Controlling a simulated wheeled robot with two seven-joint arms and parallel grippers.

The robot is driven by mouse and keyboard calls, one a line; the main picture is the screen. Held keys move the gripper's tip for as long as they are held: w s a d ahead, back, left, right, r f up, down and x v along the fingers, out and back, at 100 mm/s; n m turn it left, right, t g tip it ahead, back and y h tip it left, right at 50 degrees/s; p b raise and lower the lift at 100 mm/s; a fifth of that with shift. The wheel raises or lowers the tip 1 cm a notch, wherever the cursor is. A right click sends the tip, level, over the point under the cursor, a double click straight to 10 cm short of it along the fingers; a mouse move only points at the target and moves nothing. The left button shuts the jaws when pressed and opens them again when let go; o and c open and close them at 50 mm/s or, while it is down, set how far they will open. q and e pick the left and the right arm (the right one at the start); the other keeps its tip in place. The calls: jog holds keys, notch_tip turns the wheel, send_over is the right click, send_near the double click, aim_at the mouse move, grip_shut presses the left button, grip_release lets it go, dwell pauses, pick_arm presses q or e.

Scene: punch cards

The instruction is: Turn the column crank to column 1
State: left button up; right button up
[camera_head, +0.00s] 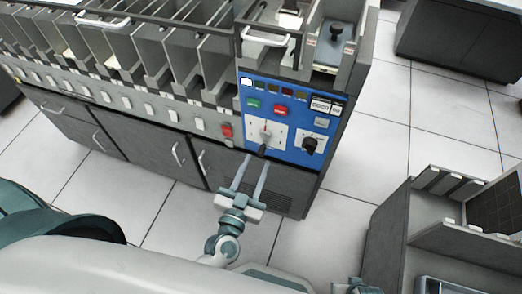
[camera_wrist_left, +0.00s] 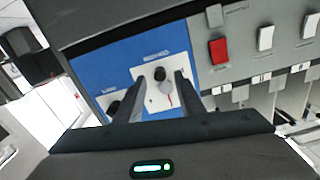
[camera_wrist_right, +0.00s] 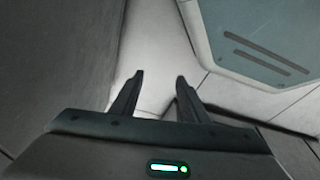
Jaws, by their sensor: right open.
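The column crank (camera_head: 265,134) appears to be the one on a white dial plate low on the blue panel (camera_head: 291,94); its label is too small to read. In the left wrist view it shows a black knob (camera_wrist_left: 160,74), a grey hub and a thin red mark on the plate. My left gripper (camera_head: 256,163) is open, its fingers pointing at the crank from below. In the left wrist view the fingers (camera_wrist_left: 162,76) stand on either side of the knob; I cannot tell whether they touch it. My right gripper (camera_wrist_right: 159,77) is open and empty, away from the panel.
A second dial with a black knob (camera_head: 310,146) sits right of the crank. Green (camera_head: 253,103) and red (camera_head: 281,110) buttons are above. A red switch (camera_head: 226,130) is to the left. A grey cabinet (camera_head: 440,225) stands at the right; floor tiles lie between.

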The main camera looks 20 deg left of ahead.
aim_at(261, 153)
pick_arm(q)
jog(key=shift+w, duration=2.7)
grip_shut()
